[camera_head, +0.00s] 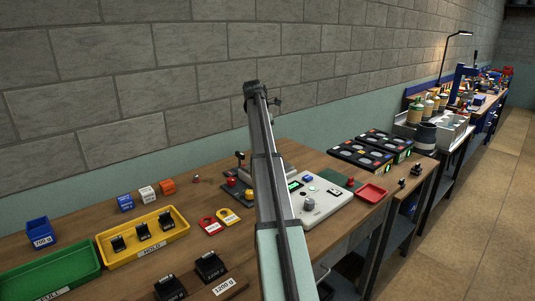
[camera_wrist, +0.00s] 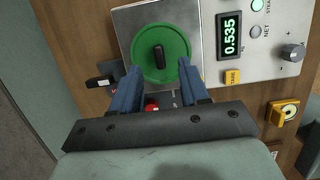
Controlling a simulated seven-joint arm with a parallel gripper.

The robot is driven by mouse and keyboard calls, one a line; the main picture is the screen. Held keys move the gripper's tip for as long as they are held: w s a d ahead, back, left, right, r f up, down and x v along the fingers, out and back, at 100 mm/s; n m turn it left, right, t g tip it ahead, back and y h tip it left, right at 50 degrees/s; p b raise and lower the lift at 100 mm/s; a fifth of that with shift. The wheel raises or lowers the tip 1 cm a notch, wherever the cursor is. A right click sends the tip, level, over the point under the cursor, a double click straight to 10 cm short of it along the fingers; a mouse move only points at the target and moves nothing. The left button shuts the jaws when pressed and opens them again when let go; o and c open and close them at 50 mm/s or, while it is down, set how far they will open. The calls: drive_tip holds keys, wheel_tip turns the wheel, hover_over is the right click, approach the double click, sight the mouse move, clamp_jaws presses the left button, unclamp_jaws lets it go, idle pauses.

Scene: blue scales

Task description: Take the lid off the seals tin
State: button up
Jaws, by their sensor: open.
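A round green lid (camera_wrist: 176,32) with a black upright knob (camera_wrist: 158,57) shows from above in the wrist view. I take it for the top of the seals tin; the tin's body is hidden under it. It is on the metal plate (camera_wrist: 129,17) of a scale whose display (camera_wrist: 229,36) reads 0.535. My gripper (camera_wrist: 159,72) is open, its two blue fingers reaching over the near part of the lid, one on each side of the knob. Contact cannot be told. In the head view my arm hides the tin and the gripper.
The scale's panel (camera_head: 313,205) is right of my arm. A yellow tray labelled HOLD (camera_head: 112,258) with black items and a green tray (camera_head: 60,270) are at left. A red tray (camera_head: 372,193) and dark trays (camera_head: 365,157) are at right. Yellow and red tags (camera_head: 229,216) lie near the arm.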

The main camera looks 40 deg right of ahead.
drive_tip(key=x, duration=0.4)
drive_tip(key=shift+f, duration=0.3)
clamp_jaws()
